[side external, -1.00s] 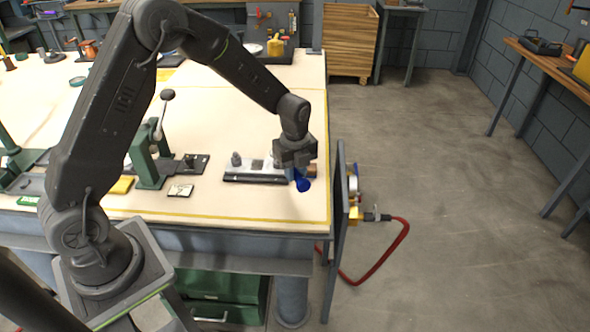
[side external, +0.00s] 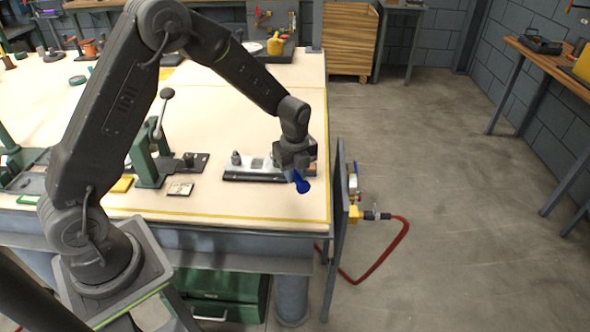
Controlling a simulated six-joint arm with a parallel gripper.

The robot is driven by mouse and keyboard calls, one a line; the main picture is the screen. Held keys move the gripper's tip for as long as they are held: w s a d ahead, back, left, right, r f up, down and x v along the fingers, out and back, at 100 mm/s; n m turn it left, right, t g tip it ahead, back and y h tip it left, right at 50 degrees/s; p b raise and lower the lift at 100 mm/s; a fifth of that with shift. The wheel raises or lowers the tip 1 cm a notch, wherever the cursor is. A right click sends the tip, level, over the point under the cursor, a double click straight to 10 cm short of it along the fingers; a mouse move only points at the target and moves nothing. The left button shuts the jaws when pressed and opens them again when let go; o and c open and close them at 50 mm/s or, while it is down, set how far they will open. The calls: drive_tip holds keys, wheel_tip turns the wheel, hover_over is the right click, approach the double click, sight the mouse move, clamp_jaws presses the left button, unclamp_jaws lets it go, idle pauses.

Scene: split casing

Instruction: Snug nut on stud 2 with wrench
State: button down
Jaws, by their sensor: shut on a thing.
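My gripper (side external: 297,170) is at the right end of the casing (side external: 235,174), near the table's right edge. It is shut on a blue tool, which I take to be the wrench (side external: 301,186); its blue end sticks out below the gripper toward the front. The casing is a low light and dark block lying on the table, with a dark grey knob-like part (side external: 236,158) on its left end. The nut and stud 2 cannot be made out; the gripper covers the casing's right part.
A green lever press (side external: 150,160) stands left of the casing, with a small card (side external: 181,189) in front of it. An upright dark panel (side external: 338,225) with a red hose (side external: 385,260) stands at the table's right edge. The tabletop behind the casing is clear.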

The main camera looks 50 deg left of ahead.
drive_tip(key=shift+f, duration=0.65)
drive_tip(key=shift+s+a+m, duration=0.3)
drive_tip(key=shift+s+m, duration=0.5)
drive_tip(key=shift+m, duration=0.1)
idle(0.4)
drive_tip(key=shift+w+d+n, duration=0.15)
drive_tip(key=shift+w+n, duration=0.15)
wheel_tip(320, 180, up, 6)
idle(0.9)
